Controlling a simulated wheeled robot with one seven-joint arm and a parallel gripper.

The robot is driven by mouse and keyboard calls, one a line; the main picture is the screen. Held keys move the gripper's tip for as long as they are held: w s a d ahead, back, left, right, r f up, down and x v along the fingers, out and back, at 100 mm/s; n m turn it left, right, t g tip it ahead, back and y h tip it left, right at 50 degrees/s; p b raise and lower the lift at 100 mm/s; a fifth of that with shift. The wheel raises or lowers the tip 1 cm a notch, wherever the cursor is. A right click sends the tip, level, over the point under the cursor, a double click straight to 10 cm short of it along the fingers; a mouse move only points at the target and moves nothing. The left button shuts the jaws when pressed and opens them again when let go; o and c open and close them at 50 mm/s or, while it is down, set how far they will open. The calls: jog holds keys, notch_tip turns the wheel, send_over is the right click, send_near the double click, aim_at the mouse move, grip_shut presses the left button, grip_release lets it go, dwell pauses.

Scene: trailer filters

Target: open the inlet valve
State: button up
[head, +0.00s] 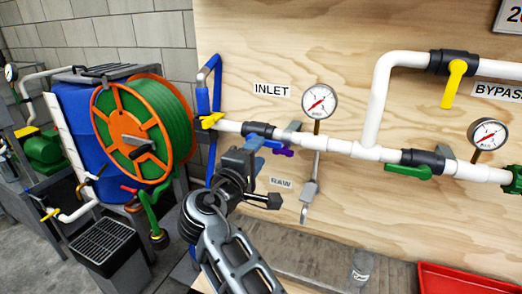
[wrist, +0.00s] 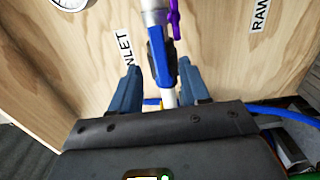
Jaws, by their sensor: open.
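The inlet valve (head: 258,129) is a dark body on the white pipe, below and left of the INLET label (head: 271,90). Its blue handle (wrist: 158,60) shows in the wrist view, appearing to run along the pipe. My gripper (wrist: 159,68) is open, with one blue-grey finger on each side of the handle and pipe. Gaps show between fingers and handle; I cannot tell how far the handle lies beyond the tips. In the head view my gripper partly hides the area just below the valve.
A small purple handle (head: 282,152) is close to the right of the valve. A gauge (head: 320,102) stands above the pipe. A green-handled valve (head: 408,172) and yellow bypass handle (head: 454,84) are farther right. A hose reel (head: 140,135) stands left.

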jog(key=shift+v, duration=2.1)
jog(key=s+d+f+g+y, duration=0.1)
jog(key=s+d+f+y, duration=0.15)
jog(key=s+f, duration=0.35)
jog(key=s+d+f+m+g+y, duration=0.1)
jog(key=s+d+f, duration=0.3)
jog(key=f, duration=0.5)
jog(key=s+d+f+g+y, duration=0.1)
jog(key=s+d+f+y, duration=0.1)
jog(key=s+d+f, duration=0.35)
jog(key=s+d+f+m+g+y, duration=0.1)
jog(key=s+d+f+m, duration=0.15)
jog(key=s, duration=0.45)
jog(key=s+d+f+m+y, duration=0.1)
jog(key=s+d+f+m, duration=0.15)
jog(key=s, duration=0.55)
jog(key=s+d+r+m, duration=0.2)
jog(key=s+d+r, duration=0.1)
jog(key=s+r, duration=0.2)
jog(key=s+d+r+m+t+h, duration=0.1)
jog(key=s+d+r+m, duration=0.2)
jog(key=s+r, duration=0.2)
jog(key=s+d+r+m, duration=0.3)
jog(key=s+r, duration=0.2)
jog(key=s, duration=0.5)
jog(key=shift+s+d+t, duration=0.2)
jog(key=shift+d+t, duration=0.15)
jog(key=shift+t, duration=0.05)
